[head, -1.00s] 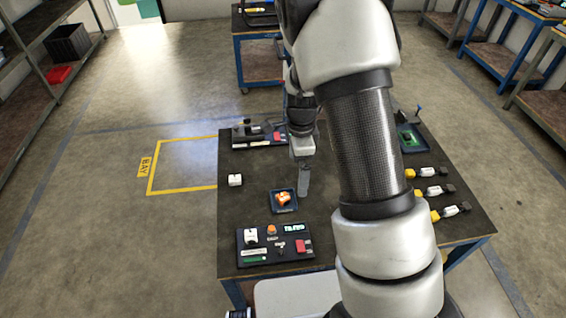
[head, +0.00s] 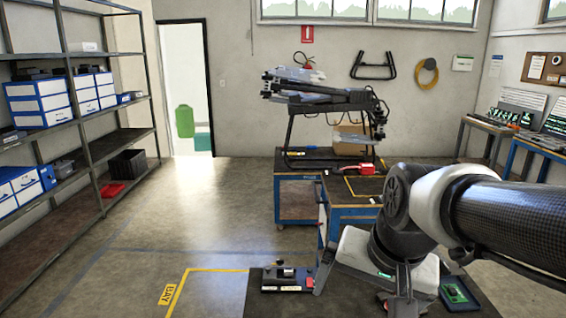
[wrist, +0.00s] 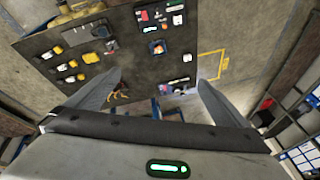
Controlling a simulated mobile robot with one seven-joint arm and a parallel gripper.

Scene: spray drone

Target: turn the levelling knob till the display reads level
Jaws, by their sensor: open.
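My gripper (head: 364,282) is open and empty above the dark workbench (head: 478,300). In the wrist view my two grey fingers (wrist: 158,80) are spread wide, with the bench below and beyond them. A dark base plate (head: 287,287) with a black raised part sits at the bench's left in the head view, left of my gripper. I cannot pick out the levelling knob or read any display at this size. My gripper touches nothing visible.
A tray with a green board (head: 457,292) is at the right. A drone (head: 325,95) stands on a stand behind the bench.

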